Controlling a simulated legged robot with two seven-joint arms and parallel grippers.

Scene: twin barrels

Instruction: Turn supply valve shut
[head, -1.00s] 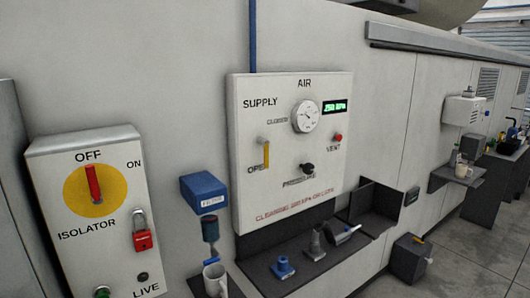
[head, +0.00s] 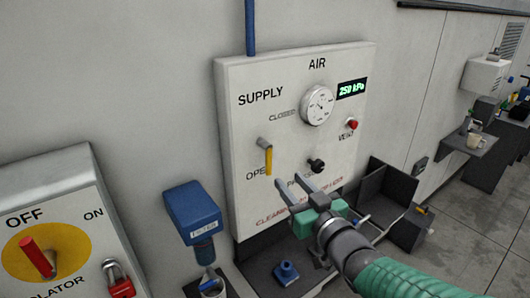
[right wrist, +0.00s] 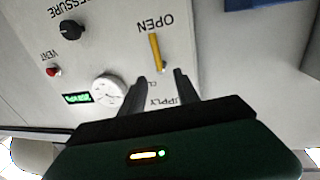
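The supply valve has a yellow lever (head: 268,160) on a grey pivot on the white AIR panel (head: 240,205). The lever hangs down towards the OPEN label, and the CLOSED label is above it to the right. My right gripper (head: 288,181) is in front of the panel, below and right of the lever. Its two fingers are apart with nothing between them. In the right wrist view, which is upside down, the lever (right wrist: 155,50) lies just beyond the fingertips (right wrist: 160,78), apart from them. My left gripper is not in view.
A round gauge (head: 317,104), a display (head: 351,89) reading 250 kPa, a red vent button (head: 352,124) and a black pressure knob (head: 316,165) are on the panel. A blue filter box (head: 193,211) is left of it. The isolator box (head: 60,185) stands farther left.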

